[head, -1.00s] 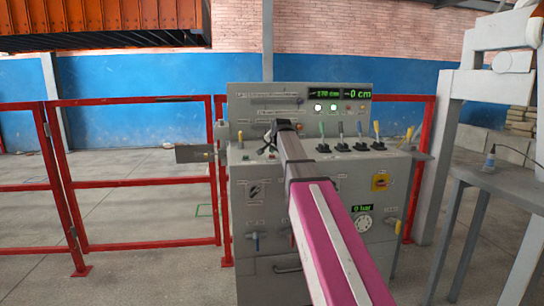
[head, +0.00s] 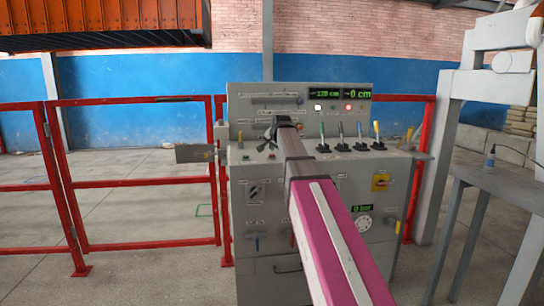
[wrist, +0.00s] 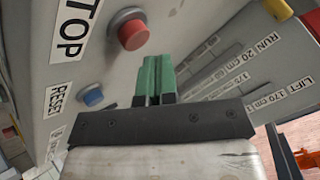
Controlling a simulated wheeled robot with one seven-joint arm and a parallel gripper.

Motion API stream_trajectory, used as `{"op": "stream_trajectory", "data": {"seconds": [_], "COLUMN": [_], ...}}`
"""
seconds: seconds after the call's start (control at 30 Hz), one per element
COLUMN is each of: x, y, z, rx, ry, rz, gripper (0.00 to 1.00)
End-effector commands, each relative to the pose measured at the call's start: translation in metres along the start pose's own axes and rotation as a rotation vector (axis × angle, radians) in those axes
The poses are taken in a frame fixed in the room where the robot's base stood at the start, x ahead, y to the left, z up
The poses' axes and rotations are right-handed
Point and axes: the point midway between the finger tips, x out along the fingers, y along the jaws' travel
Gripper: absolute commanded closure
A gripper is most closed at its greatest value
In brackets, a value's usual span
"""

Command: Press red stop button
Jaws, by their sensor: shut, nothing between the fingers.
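The red stop button (wrist: 132,34) is a round red cap on a dark collar. It shows in the wrist view beside a label ending in "TOP". My gripper (wrist: 155,62) has green fingertips held together with nothing between them. The tips are just below and right of the red cap in that view; I cannot tell whether they touch it. In the head view my gripper (head: 272,128) is over the upper left part of the grey control console (head: 275,195), partly hidden by my own arm.
A blue button (wrist: 92,96) marked RESET sits near the red one. Several coloured levers (head: 350,144) stand along the console's right side. A red railing (head: 140,180) runs behind and left. A grey table (head: 505,185) is at the right.

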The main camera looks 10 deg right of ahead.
Motion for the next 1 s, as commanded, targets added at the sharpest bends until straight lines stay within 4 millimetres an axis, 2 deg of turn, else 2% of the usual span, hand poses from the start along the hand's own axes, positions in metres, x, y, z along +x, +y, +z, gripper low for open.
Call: {"op": "stream_trajectory", "data": {"seconds": [0.47,1.0], "x": [-0.004,-0.035], "y": [-0.004,-0.026], "z": [-0.004,-0.026], "rx": [0.000,0.000], "ry": [0.001,0.002], "rz": [-0.001,-0.001], "gripper": [1.00,1.00]}}
